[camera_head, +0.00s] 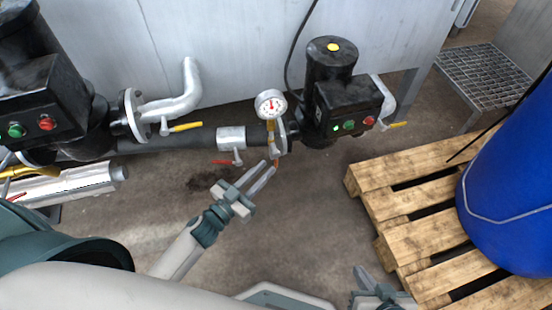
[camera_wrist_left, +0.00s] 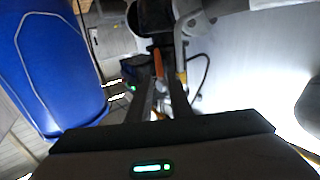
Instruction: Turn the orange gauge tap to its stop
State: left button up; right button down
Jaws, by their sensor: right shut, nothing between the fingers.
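The round white pressure gauge (camera_head: 270,104) stands above the dark pipe, left of the right-hand pump. A small orange tap handle (camera_head: 276,162) shows below the gauge, mostly hidden by my left fingertips. My left gripper (camera_head: 268,168) reaches up to it with fingers apart. In the left wrist view, the orange handle (camera_wrist_left: 158,63) lies just beyond the fingertips (camera_wrist_left: 163,82), nearer the left finger; I cannot tell whether they touch. My right gripper (camera_head: 362,277) is low in the head view, shut and empty, away from the pipe.
The black right-hand pump (camera_head: 330,80) with buttons stands close by. A red-handled valve (camera_head: 224,162) and yellow-handled valve (camera_head: 186,127) sit left along the pipe. A wooden pallet (camera_head: 390,177) with a blue drum (camera_head: 515,190) is at right. The floor between is clear.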

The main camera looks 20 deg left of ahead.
aim_at(276, 159)
pick_arm(q)
jog(key=shift+x, duration=3.05)
jog(key=shift+c, duration=0.6)
grip_shut()
